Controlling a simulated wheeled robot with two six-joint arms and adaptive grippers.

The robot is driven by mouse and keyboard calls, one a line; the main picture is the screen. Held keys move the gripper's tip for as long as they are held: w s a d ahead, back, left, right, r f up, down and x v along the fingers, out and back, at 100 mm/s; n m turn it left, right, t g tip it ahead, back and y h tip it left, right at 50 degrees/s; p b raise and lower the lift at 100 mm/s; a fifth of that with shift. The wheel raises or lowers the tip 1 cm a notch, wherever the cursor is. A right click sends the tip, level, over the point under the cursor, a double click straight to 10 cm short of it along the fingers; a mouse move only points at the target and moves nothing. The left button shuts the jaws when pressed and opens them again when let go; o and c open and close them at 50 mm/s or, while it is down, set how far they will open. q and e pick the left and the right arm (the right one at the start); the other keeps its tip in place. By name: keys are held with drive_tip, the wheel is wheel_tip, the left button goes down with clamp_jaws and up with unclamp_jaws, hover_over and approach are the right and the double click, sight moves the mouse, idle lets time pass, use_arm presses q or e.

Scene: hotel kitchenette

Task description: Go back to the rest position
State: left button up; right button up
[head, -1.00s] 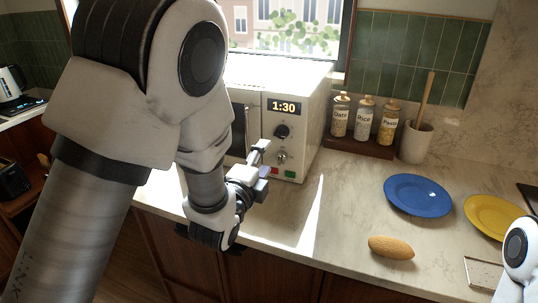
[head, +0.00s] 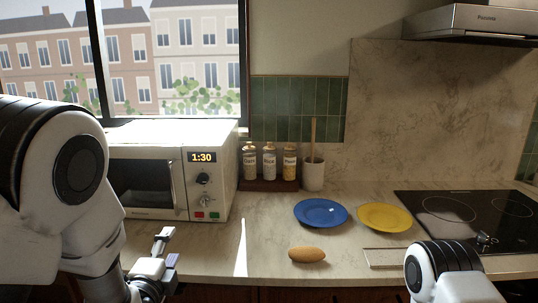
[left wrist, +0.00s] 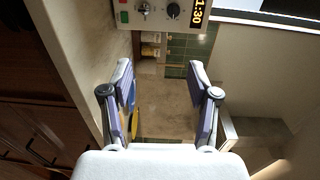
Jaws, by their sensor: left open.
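My left gripper (head: 165,250) is in front of the microwave, low at the left in the head view. In the left wrist view my left gripper (left wrist: 161,75) has its two fingers apart with nothing held between them. Part of my right arm (head: 440,272) shows at the bottom right of the head view; I cannot make out its gripper.
A white microwave (head: 207,190) stands close behind my left gripper. The counter also holds labelled jars (head: 269,162), a utensil crock (head: 313,174), a blue plate (head: 320,213), a yellow plate (head: 385,217), a brown oval item (head: 307,255) and a black cooktop (head: 465,215).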

use_arm(q)
drive_tip(key=s+a+f+n+g, duration=0.1)
drive_tip(key=s+f+g, duration=0.25)
drive_tip(key=f, duration=0.65)
drive_tip(key=s+a+f+n+g+y, duration=0.15)
drive_tip(key=s+f, duration=0.25)
drive_tip(key=f, duration=0.5)
drive_tip(key=s+a+f+n+g+h, duration=0.1)
drive_tip(key=s+f+g, duration=0.25)
drive_tip(key=f, duration=0.65)
drive_tip(key=s+f+n+g, duration=0.4)
drive_tip(key=s+n, duration=0.3)
drive_tip(key=s, duration=0.4)
drive_tip(key=s+f+n+g, duration=0.5)
drive_tip(key=s+n, duration=0.3)
drive_tip(key=s, duration=0.2)
drive_tip(key=shift+s+a+f, duration=0.25)
drive_tip(key=shift+s+f, duration=0.1)
drive_tip(key=shift+f, duration=0.15)
